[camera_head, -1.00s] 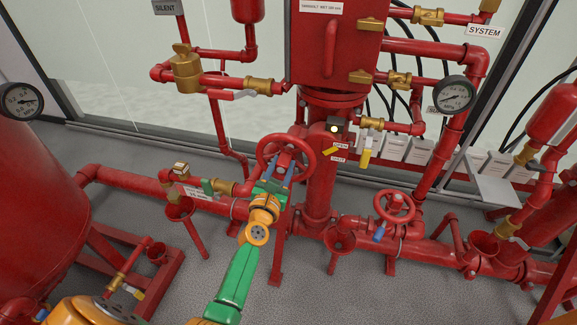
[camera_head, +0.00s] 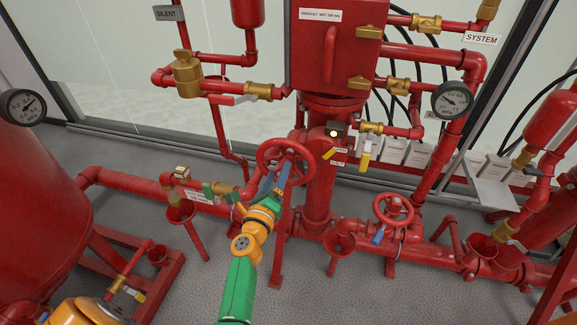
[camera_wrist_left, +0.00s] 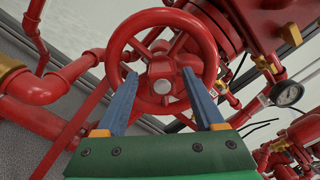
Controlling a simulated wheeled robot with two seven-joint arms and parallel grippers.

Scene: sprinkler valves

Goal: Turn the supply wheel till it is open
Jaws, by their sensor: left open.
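The supply wheel, a red spoked handwheel (camera_head: 307,176), stands upright on the red pipework near the middle of the head view. In the left wrist view the wheel (camera_wrist_left: 115,45) faces me with its pale hub in the middle. My left gripper (camera_head: 281,171) is at the wheel's front; it also shows in the left wrist view (camera_wrist_left: 160,73). Its two blue fingers are apart, one on each side of the hub, with the tips over the wheel's inner area. I cannot tell whether they touch the spokes. My right gripper is out of view.
A yellow pointer (camera_head: 329,153) sits beside small OPEN and SHUT labels, right of the wheel. A smaller red handwheel (camera_head: 393,208) stands at the right. A red cabinet (camera_head: 335,60) is above. A large red tank (camera_head: 40,190) is at the left. Pipes surround the wheel.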

